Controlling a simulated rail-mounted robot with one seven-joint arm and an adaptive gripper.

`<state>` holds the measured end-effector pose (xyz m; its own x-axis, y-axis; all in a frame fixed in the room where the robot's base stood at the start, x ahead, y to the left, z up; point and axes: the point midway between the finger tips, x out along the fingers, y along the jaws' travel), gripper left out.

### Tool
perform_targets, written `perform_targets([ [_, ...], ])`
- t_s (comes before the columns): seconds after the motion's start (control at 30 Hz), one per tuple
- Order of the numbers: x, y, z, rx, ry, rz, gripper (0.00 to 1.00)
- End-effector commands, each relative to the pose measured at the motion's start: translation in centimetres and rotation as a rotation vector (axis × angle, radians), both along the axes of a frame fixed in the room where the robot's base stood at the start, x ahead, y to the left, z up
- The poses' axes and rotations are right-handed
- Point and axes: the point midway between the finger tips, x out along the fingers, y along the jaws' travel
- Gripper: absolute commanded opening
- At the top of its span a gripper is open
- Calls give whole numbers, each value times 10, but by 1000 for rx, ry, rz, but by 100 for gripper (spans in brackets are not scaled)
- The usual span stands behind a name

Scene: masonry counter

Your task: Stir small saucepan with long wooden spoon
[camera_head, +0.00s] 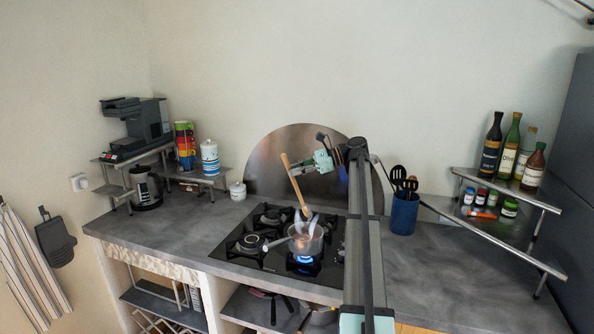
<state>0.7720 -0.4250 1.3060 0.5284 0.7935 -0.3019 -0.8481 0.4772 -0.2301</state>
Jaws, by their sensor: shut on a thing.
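The small saucepan (307,245) stands on the front right burner of the black gas hob, with a blue flame under it. Its handle points to the left. The long wooden spoon (295,187) is held steeply, its handle top leaning left and its lower end down at the saucepan. My gripper (297,171) is shut on the upper part of the spoon's handle, above the pan. Pale shapes around the spoon's lower end hide its tip, so I cannot tell how deep it reaches.
The hob (256,246) has several other burners, a small metal item (251,242) on the left one. A blue utensil holder (403,213) stands to the right. Corner shelves with bottles (511,150) and a coffee machine (137,122) flank the counter. Bare counter (172,240) lies at left.

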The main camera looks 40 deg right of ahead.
Motion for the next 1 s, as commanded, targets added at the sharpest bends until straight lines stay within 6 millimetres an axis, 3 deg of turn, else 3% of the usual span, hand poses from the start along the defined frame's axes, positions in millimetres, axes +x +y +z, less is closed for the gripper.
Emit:
perform_targets([
  [0.7, -3, 29, -45, -1, 0, 0, 0],
  [1.0, -1, 18, -62, -1, 0, 0, 0],
])
